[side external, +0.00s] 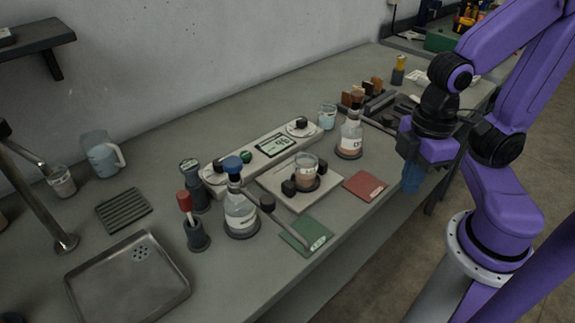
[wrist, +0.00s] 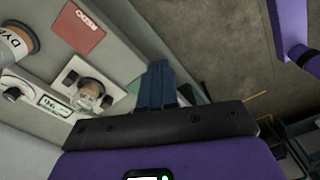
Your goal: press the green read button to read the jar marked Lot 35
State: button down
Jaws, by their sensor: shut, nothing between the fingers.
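The green read button (side external: 246,157) is on the left part of a long pale instrument (side external: 222,176) with a small display (side external: 278,146); I cannot identify the button in the wrist view. A jar with brownish contents (side external: 306,172) stands on the plate in front of the display, between dark knobs; it also shows in the wrist view (wrist: 90,92). No Lot 35 marking is legible on it. My gripper (side external: 410,188) is shut and empty, its blue fingers pointing down beyond the bench's front edge, right of the red mat and well away from the button. Its fingers also show in the wrist view (wrist: 158,72).
A labelled bottle (side external: 350,138), a red mat (side external: 365,186) and a green mat (side external: 307,236) are near the instrument. A blue-topped bottle (side external: 240,212) and red-handled tool (side external: 186,205) stand left of it. A metal tray (side external: 125,285) is at front left.

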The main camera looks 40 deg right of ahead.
jog(key=w+a+m+y, duration=0.4)
jog(key=w+a+m, duration=0.1)
jog(key=w+a, duration=0.5)
jog(key=m+t+h, duration=0.3)
jog(key=m+t, duration=0.6)
jog(key=m, duration=0.6)
send_over(249, 155)
jog(key=shift+f, duration=0.2)
jog(key=shift+a+f, duration=0.1)
jog(key=shift+f, duration=4.15)
jog(key=shift+f, duration=0.25)
jog(key=shift+f, duration=0.2)
